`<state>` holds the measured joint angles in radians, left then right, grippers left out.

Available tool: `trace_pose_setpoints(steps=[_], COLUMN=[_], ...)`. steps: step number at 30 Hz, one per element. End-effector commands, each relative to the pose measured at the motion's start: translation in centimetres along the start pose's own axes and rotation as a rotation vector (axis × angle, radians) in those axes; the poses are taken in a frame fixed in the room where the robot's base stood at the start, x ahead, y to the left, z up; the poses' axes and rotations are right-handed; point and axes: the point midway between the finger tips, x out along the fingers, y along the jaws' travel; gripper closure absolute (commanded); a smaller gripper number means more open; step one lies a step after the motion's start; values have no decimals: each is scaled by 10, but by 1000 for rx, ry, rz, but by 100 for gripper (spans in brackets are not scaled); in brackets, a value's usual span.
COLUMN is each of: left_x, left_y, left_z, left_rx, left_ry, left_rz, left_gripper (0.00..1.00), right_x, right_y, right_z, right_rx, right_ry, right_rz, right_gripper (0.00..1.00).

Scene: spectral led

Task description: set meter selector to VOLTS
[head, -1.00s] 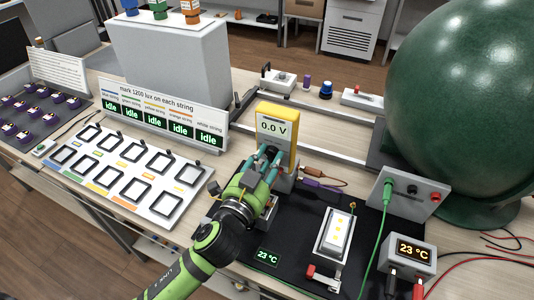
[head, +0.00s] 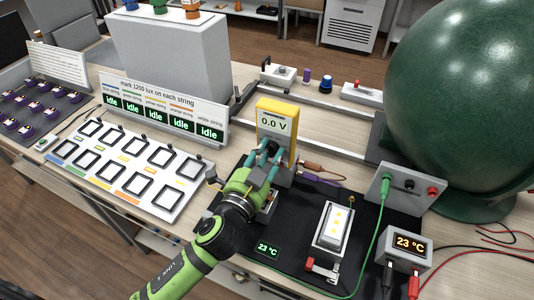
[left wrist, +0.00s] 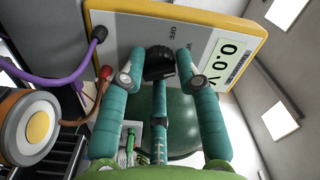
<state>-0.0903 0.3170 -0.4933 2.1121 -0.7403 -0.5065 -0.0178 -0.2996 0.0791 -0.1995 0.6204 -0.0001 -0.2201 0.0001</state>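The yellow-framed meter (head: 291,131) stands upright on the bench, its display (head: 273,122) reading 0.0 V. In the left wrist view its grey face (left wrist: 118,30) carries the word OFF and a partly hidden label beginning with V. The black selector knob (left wrist: 159,64) protrudes from that face. My left gripper (head: 264,150) is in front of the meter's lower face. In the left wrist view its teal fingers (left wrist: 160,76) are spread around the knob, with gaps at the sides; whether any finger touches it is unclear. The knob's pointer direction cannot be made out. My right gripper is out of view.
Purple and brown leads (head: 318,180) plug in beside the meter. A white lamp box (head: 333,228) and a 23 °C readout box (head: 407,245) stand to the right. A big green sphere (head: 460,90) fills the right. The string panel (head: 135,165) lies left.

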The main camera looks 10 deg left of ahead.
Motion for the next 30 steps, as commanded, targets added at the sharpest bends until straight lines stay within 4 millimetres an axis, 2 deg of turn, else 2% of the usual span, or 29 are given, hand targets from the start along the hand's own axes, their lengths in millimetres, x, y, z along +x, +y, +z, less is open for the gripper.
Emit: trace_pose_setpoints(steps=[1, 14, 17, 24, 30], left_x=[1, -6, -18, -66, -98], left_y=[-5, 0, 0, 0, 0], left_z=[-5, -1, 0, -1, -2], left_rx=[-1, -2, -3, -4, -5], left_ry=[12, 2, 2, 0, 2], left_rz=[-10, -1, 1, 1, -2], left_gripper=[45, 45, 45, 45, 45], right_x=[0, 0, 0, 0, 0], right_y=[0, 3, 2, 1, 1], right_z=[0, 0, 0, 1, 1], right_rx=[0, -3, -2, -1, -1], right_ry=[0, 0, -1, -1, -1], right_rz=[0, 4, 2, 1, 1], right_gripper=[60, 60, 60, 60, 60])
